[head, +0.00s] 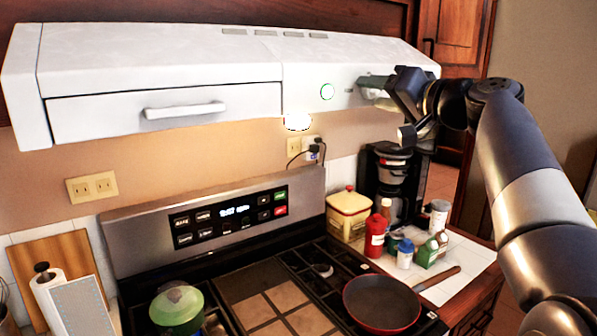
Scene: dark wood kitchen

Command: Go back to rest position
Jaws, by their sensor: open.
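My gripper (372,88) is at the upper right, in front of the right end of the white range hood (160,62). I cannot tell whether the fingertips touch the hood. My arm comes in from the right edge, raised and bent at the wrist. A lamp glows under the hood.
Below is a stove (215,219) with a lit display, a green-lidded pot (177,308) and a dark pan (382,304). A coffee maker (389,176), yellow canister (348,214) and several bottles stand on the right counter. Open air lies between hood and stove.

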